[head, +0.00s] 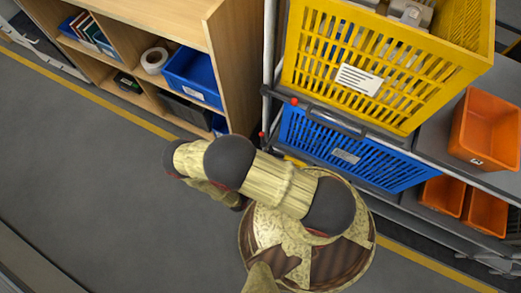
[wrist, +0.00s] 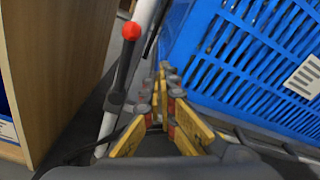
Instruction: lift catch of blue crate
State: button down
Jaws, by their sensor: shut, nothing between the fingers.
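The blue crate (head: 400,168) sits on a rack level below a yellow crate, its slotted front and white label facing me. It fills the upper right of the wrist view (wrist: 225,60). Two red knobs show at the rack's left post in the head view, an upper one (head: 294,101) and a lower one (head: 262,134). In the wrist view a dark lever with a red tip (wrist: 131,31) stands beside the pale post, left of the crate. My gripper (wrist: 164,70) is shut and empty, right of that lever and apart from it. My arm mostly hides the gripper in the head view.
The yellow crate (head: 310,72) stands above the blue one. Orange bins (head: 487,125) are at right. A wooden shelf unit (head: 235,60) stands left of the rack, its side panel close in the wrist view (wrist: 60,60). Grey floor (head: 90,180) is clear at left.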

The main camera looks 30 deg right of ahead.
jog(key=p+v, duration=0.3)
jog(key=v, duration=0.7)
jog(key=shift+f, duration=0.15)
jog(key=shift+w+a, duration=0.1)
jog(key=shift+w, duration=0.1)
